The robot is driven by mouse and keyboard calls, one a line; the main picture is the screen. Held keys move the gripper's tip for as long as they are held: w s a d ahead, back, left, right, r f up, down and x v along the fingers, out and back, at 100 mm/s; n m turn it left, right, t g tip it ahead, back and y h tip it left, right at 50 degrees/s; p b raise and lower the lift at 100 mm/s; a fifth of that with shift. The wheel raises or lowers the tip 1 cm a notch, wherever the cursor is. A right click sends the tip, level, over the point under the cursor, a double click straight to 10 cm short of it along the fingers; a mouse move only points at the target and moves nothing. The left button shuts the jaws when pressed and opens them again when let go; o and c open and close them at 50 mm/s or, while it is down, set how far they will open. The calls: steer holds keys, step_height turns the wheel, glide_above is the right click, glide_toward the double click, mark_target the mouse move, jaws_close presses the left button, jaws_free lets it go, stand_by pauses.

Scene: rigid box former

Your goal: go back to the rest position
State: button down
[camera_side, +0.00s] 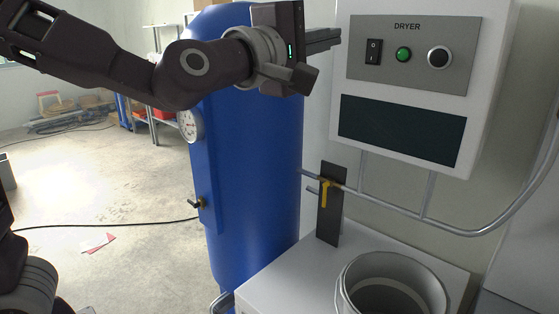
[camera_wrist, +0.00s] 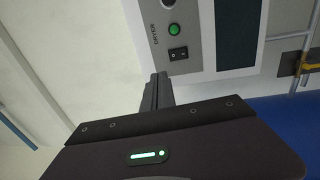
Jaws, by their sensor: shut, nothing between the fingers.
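My gripper (camera_side: 338,38) is at the top middle of the side view, raised in front of the blue tank and pointing right toward the dryer box (camera_side: 350,90). Its fingers are shut together with nothing between them. The fingertips look close to the left edge of the dryer box; I cannot tell the exact gap. In the wrist view my shut fingers (camera_wrist: 158,90) reach up beside the dryer panel (camera_wrist: 178,50).
The dryer panel carries a black rocker switch (camera_side: 374,51), a green button (camera_side: 403,54) and a round knob (camera_side: 439,57). Below are a pipe (camera_side: 400,207) and a yellow-handled valve (camera_side: 325,192) before a dark plate. The blue tank (camera_side: 255,170) stands behind my arm. Open floor (camera_side: 100,190) lies left.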

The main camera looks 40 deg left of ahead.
steer(key=s+a+f+m+g, duration=0.3)
steer(key=s+f+m, duration=0.3)
steer(key=s+f, duration=0.2)
steer(key=s+a+f+m+g, duration=0.3)
steer(key=s+f+m+g, duration=0.3)
steer(key=s+f, duration=0.3)
steer(key=s+a+f+m+g, duration=0.3)
steer(key=s+f+m, duration=0.3)
steer(key=s, duration=0.7)
step_height(320, 180, down, 2)
steer(key=shift+a+f+g, duration=0.2)
steer(key=shift+a+g, duration=0.2)
steer(key=shift+g, duration=0.5)
steer(key=shift+s, duration=0.1)
